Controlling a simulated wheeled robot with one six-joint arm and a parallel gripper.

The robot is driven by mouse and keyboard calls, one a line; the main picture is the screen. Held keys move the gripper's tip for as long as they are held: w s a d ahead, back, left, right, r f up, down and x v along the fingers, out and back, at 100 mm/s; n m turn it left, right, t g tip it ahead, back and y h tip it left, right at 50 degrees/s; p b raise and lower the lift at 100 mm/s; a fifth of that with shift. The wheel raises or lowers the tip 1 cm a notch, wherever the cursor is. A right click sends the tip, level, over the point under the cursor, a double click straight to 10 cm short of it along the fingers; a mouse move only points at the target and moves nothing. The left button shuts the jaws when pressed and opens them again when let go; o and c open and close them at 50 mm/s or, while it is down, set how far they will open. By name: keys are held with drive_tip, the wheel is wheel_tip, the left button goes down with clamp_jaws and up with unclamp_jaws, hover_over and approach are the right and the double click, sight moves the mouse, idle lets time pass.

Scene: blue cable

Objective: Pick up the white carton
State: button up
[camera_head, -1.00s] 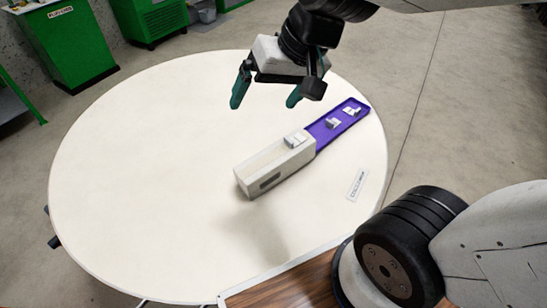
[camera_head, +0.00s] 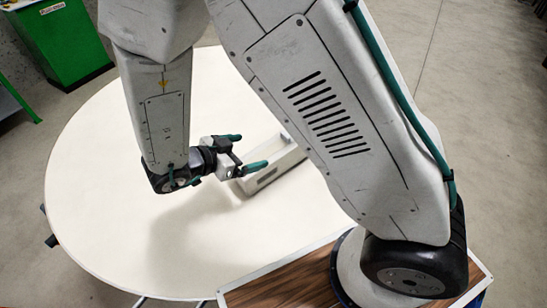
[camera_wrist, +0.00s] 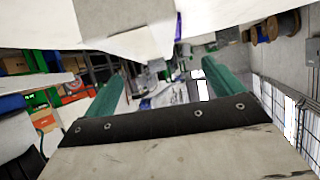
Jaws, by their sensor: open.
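The white carton (camera_head: 281,170) is a long, low white box lying on the round table. White surfaces fill the top of that view, with a strip of purple (camera_wrist: 178,25).
The round cream table (camera_head: 105,190) is clear on its left side. A wood-topped surface (camera_head: 285,287) with a pale edge lies at the front. A green cabinet (camera_head: 65,45) stands beyond the table at the back left. My arm covers the table's right side.

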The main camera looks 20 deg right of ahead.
sight(274, 148)
drive_tip(key=shift+s+d+f, duration=0.15)
drive_tip(key=shift+s+d, duration=0.05)
drive_tip(key=shift+s, duration=0.25)
drive_tip(key=shift+d+f+g+h, duration=0.1)
drive_tip(key=shift+d+g+h, duration=0.2)
drive_tip(key=shift+d+h, duration=0.1)
drive_tip(key=x, duration=0.6)
drive_tip(key=shift+w+d+f, duration=0.2)
drive_tip(key=shift+f, duration=0.1)
drive_tip(key=c, duration=1.8)
drive_tip(key=shift+o, duration=0.2)
drive_tip(key=shift+r, duration=0.15)
